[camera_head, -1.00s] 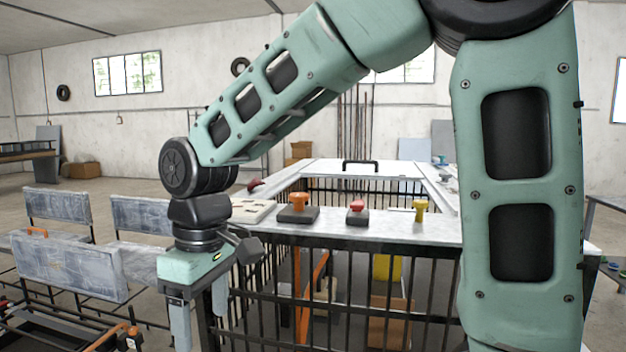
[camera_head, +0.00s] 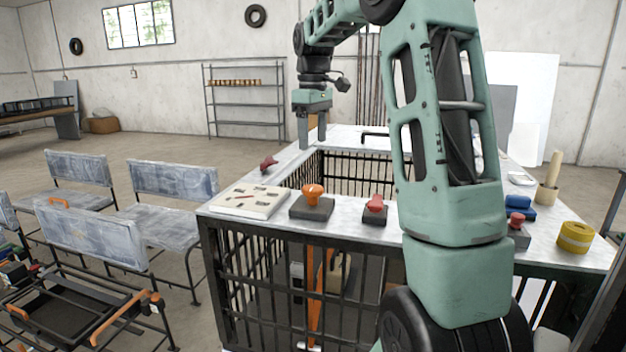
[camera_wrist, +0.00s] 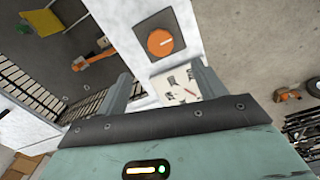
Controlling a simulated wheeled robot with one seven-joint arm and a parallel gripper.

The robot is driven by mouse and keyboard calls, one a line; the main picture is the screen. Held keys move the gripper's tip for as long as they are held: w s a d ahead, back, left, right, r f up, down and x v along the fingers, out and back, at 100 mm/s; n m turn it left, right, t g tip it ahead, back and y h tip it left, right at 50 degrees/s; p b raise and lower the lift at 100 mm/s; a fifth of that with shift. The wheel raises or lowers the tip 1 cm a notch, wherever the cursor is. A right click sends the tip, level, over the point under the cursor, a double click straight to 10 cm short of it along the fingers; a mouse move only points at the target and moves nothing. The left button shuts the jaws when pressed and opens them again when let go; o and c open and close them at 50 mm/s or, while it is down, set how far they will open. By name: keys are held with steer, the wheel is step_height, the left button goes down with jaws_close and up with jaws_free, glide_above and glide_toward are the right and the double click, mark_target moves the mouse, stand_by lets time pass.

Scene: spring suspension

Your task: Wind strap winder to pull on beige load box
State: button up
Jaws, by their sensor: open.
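My gripper (camera_head: 312,138) is open and empty above the far left part of the white bench frame (camera_head: 290,168). An orange knob on a dark square base (camera_head: 312,203) sits on the near bench edge; I cannot tell if it is the strap winder. In the wrist view an orange knob (camera_wrist: 159,42) lies beyond my open gripper (camera_wrist: 162,88), with a picture board (camera_wrist: 175,82) between the fingers. Inside the cage under the bench, a partly hidden beige box (camera_head: 338,272) stands by an orange upright (camera_head: 316,290).
A red knob (camera_head: 375,207), a small red object (camera_head: 268,164) and the picture board (camera_head: 250,200) are on the bench. A yellow roll (camera_head: 575,237) and blue object (camera_head: 520,206) are at right. Benches (camera_head: 175,185) stand left. My arm hides part of the bench.

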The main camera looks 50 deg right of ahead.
mark_target(313, 188)
step_height(313, 188, down, 12)
steer(key=shift+f+p, duration=0.1)
steer(key=shift+p, duration=1)
steer(key=c, duration=1)
